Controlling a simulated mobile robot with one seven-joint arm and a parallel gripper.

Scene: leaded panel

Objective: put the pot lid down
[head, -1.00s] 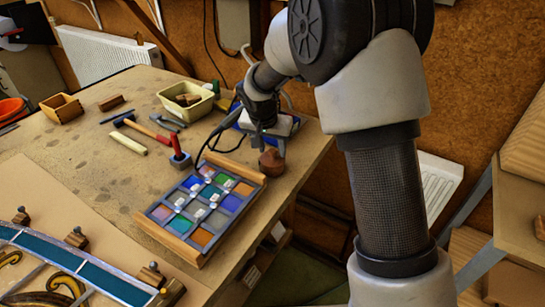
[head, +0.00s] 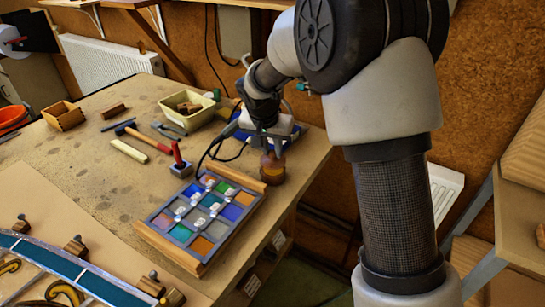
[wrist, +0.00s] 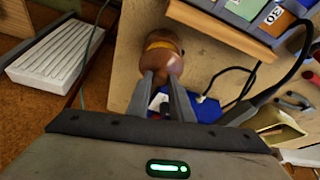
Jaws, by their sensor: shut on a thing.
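A small round brown pot (wrist: 161,36) stands near the table's right edge; it also shows in the head view (head: 272,178). The brown pot lid (wrist: 163,64) is at its top, with an orange-yellow band between lid and pot. In the head view the lid (head: 272,160) sits right over the pot; I cannot tell whether they touch. My gripper (wrist: 163,86) points down and is shut on the lid from above. Its fingers hide the lid's top. In the head view my gripper (head: 271,150) is partly hidden by its own wrist.
A framed tray of coloured glass squares (head: 204,218) lies close to the left of the pot. A red-handled tool (head: 180,160), a hammer (head: 146,141) and a cream bin (head: 187,105) are farther left. A dark cable (wrist: 252,85) loops nearby.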

